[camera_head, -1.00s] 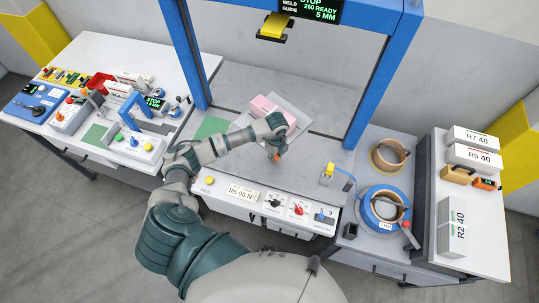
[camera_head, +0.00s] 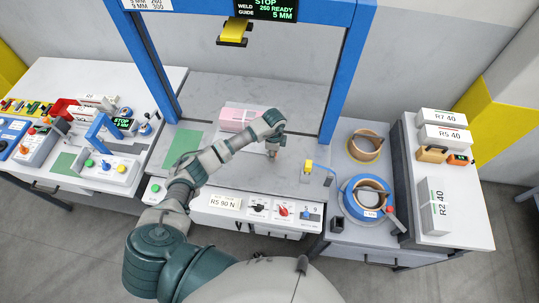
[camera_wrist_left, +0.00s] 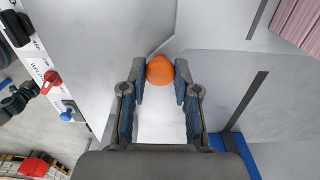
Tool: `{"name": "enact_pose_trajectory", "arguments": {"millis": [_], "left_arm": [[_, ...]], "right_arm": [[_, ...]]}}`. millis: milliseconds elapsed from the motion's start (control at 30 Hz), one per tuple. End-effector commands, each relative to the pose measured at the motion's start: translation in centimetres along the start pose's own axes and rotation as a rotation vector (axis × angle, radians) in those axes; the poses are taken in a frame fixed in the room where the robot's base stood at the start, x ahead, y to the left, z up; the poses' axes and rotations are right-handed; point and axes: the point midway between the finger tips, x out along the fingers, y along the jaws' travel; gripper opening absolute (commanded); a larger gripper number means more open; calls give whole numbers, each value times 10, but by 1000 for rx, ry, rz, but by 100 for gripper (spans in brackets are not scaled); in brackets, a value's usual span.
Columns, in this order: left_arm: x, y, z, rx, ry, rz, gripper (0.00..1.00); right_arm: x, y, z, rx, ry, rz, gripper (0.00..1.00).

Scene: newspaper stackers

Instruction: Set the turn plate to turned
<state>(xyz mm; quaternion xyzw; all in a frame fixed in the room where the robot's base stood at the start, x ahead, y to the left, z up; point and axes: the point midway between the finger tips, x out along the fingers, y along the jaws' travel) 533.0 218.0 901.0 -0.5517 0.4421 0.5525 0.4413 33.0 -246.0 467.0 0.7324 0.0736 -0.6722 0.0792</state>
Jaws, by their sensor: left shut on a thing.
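The turn plate is the grey plate under a pink bundle (camera_head: 240,119) on the press table. In the head view, I cannot make out all of its edges. In the left wrist view, its pale grey surface (camera_wrist_left: 275,95) lies right of the fingers, with the pink bundle (camera_wrist_left: 298,22) at the top right. My left gripper (camera_head: 272,153) is just right of and in front of the bundle. In the wrist view, its fingertips (camera_wrist_left: 160,72) are shut on an orange ball knob (camera_wrist_left: 160,68). The right gripper is not in view.
A blue frame (camera_head: 337,75) with a yellow weld head (camera_head: 236,30) stands over the table. The front panel has a black knob, a red knob (camera_head: 283,211) and a blue one. A yellow-topped post (camera_head: 308,167) stands right of the gripper. Strap rolls (camera_head: 368,198) are farther right.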

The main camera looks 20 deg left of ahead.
Motion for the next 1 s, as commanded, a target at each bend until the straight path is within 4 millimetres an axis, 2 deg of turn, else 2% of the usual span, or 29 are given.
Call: {"name": "enact_pose_trajectory", "arguments": {"millis": [700, 733, 800, 1000], "left_arm": [[-3, -10, -6, -39, 4, -12, 0], [-3, -10, -6, -39, 5, -12, 38], [-3, -10, -6, -38, 5, -11, 55], [-1, -8, -5, -37, 2, -5, 55]], "right_arm": [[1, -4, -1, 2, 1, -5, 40], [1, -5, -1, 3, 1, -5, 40], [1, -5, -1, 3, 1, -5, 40], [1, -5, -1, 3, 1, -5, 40]]}}
